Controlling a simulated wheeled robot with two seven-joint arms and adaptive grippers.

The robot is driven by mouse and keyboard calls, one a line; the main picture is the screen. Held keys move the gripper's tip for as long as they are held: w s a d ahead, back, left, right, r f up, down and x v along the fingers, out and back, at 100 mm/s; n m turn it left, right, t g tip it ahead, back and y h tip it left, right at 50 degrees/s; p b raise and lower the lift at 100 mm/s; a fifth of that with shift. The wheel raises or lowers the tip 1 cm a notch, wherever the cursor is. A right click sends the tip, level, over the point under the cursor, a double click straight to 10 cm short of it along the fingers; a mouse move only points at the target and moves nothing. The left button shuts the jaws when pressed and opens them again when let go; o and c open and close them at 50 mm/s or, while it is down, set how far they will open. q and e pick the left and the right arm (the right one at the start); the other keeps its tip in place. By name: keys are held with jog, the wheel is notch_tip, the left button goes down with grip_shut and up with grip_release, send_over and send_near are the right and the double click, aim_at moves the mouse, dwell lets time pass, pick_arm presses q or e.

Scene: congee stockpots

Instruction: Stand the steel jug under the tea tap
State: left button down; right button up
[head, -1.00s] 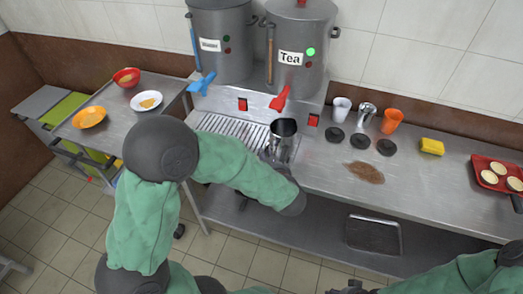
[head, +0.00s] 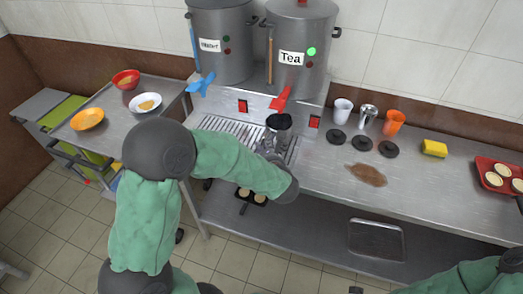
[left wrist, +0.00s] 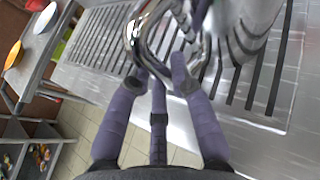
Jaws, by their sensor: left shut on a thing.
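The steel jug (head: 279,128) is upright at the right end of the slotted drip grate (head: 222,125), with its dark mouth just below the red tea tap (head: 281,98). The tap comes from the urn labelled Tea (head: 300,50). My left gripper (head: 268,150) is shut on the jug, on its front side. In the left wrist view, the fingers (left wrist: 160,78) close on the shiny handle (left wrist: 138,35), and the jug body (left wrist: 245,35) is beyond. I cannot tell whether its base touches the grate. My right gripper is at most a dark sliver (head: 356,290) at the bottom edge.
A second urn with a blue tap (head: 201,83) stands to the left. White (head: 342,110), steel (head: 368,115) and orange (head: 393,122) cups, black lids (head: 362,143), a brown spill (head: 367,175) and a yellow sponge (head: 434,148) are to the right. Red switches (head: 313,122) flank the tap.

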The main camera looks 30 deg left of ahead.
pick_arm(q)
jog(key=c, duration=1.1)
grip_release()
jog(key=shift+c, duration=0.2)
